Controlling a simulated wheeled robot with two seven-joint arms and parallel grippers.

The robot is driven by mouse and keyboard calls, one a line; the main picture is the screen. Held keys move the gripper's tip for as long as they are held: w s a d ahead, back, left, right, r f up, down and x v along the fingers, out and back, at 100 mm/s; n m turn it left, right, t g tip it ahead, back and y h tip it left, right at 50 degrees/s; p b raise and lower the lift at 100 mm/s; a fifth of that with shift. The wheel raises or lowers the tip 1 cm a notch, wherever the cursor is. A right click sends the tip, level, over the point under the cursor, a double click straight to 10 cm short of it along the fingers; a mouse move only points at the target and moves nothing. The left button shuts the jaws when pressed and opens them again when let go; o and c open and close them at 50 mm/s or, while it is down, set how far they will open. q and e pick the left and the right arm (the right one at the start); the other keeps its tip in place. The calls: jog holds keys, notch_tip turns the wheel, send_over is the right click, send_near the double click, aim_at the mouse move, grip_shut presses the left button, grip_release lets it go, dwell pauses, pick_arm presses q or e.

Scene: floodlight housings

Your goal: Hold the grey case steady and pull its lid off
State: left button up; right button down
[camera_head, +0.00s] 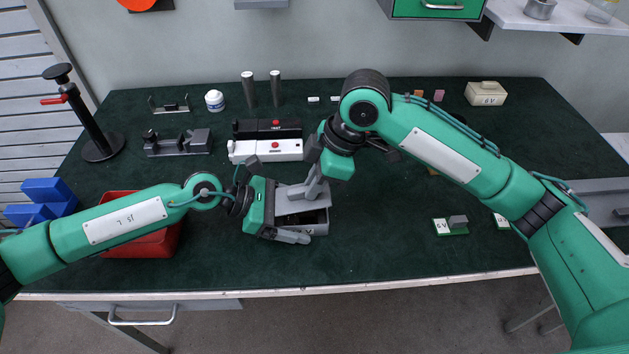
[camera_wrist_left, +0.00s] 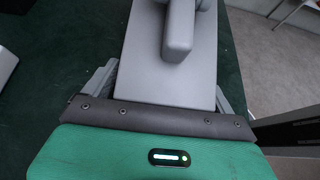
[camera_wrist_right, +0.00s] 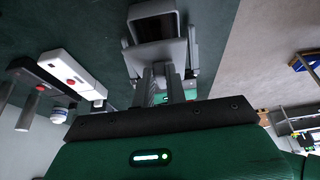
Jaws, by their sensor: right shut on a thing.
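The grey case (camera_head: 319,230) sits at the middle front of the green mat, and a dark opening shows in its front part. Its grey lid (camera_head: 292,207) lies over the back part; whether it is lifted clear I cannot tell. My left gripper (camera_head: 281,205) comes from the left with one finger along each side of the case. In the left wrist view, a flat grey surface (camera_wrist_left: 170,80) fills the space between the fingers. My right gripper (camera_head: 317,180) is above, shut on the lid's grip, which the fingers mostly hide. The dark opening also shows in the right wrist view.
A white device (camera_head: 265,150) and a black device (camera_head: 267,128) lie behind the case. A red bin (camera_head: 140,244) is under my left arm; blue bins (camera_head: 40,200) stand far left. A small green board (camera_head: 450,227) lies right. The mat between case and board is clear.

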pick_arm(q)
jog(key=v, duration=1.1)
jog(key=shift+a+r, duration=0.15)
jog(key=shift+a, duration=0.35)
